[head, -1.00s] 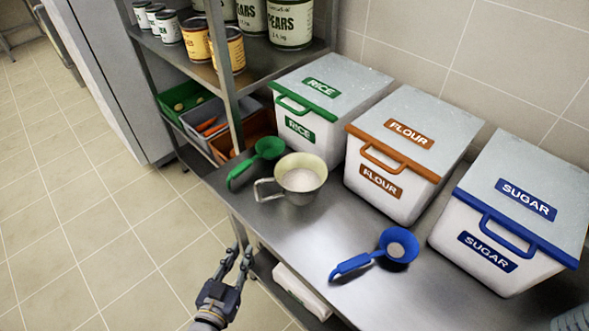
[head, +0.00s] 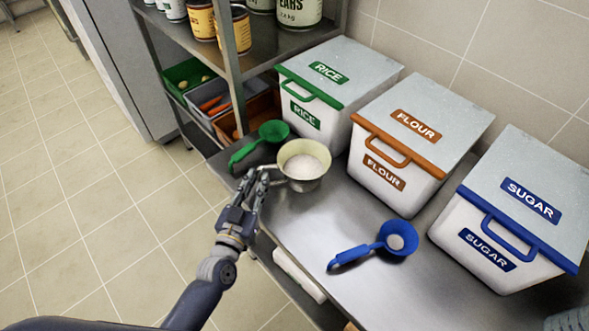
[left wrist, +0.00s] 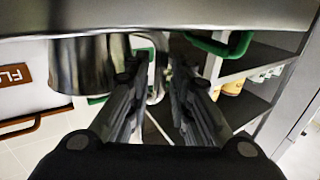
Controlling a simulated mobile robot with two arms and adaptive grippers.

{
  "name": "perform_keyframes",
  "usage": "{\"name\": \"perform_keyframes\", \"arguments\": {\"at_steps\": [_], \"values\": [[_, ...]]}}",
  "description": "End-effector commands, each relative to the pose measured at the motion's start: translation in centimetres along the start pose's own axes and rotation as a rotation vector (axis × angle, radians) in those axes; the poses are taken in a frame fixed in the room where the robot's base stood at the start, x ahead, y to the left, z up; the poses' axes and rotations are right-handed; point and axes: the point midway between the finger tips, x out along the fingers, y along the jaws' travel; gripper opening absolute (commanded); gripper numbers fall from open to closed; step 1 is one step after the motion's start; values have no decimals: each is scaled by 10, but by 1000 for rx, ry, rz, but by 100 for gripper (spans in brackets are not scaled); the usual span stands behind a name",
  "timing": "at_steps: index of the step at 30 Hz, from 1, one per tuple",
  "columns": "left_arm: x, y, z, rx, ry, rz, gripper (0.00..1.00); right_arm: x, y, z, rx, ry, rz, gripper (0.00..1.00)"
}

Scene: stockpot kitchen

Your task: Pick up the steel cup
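The steel cup (head: 307,184) stands upright on the steel counter in the head view, filled with white powder or grains. In the left wrist view the steel cup (left wrist: 82,66) is at the left, with its handle running down between my fingers. My left gripper (head: 257,182) is at the handle side of the cup, over the counter's front edge. In the left wrist view the left gripper (left wrist: 158,85) has its fingers apart, one on each side of the handle. Whether they touch it I cannot tell. My right gripper is in neither view.
A green scoop (head: 272,131) lies just behind and left of the cup. A blue scoop (head: 396,237) lies to the right. Rice (head: 322,112), flour (head: 392,185) and sugar (head: 480,258) bins line the wall. A shelf post (head: 233,95) rises at the left.

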Motion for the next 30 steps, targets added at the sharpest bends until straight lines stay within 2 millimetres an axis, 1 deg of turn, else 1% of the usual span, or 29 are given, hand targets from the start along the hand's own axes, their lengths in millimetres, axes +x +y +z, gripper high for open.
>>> {"name": "perform_keyframes", "arguments": {"at_steps": [1, 3, 6, 13, 14, 15, 16, 17, 30], "values": [[8, 0, -2, 1, 1, 0, 20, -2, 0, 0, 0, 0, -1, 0], [16, 0, -1, 0, 0, 0, 20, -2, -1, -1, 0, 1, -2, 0], [22, 0, -1, 1, 0, 0, 20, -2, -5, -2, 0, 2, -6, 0], [23, 0, 0, 1, -1, 0, 20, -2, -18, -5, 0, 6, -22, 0], [23, 0, 0, 0, -1, 0, 18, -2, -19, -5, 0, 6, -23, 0], [23, 0, 0, 0, -1, 0, 9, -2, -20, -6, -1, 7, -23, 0], [23, 0, 0, 0, -1, 0, 2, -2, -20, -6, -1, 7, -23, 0], [23, 0, 0, 0, -1, 0, 0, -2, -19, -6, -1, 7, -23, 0], [24, 0, -5, -2, 4, -1, 0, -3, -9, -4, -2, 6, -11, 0]]}}
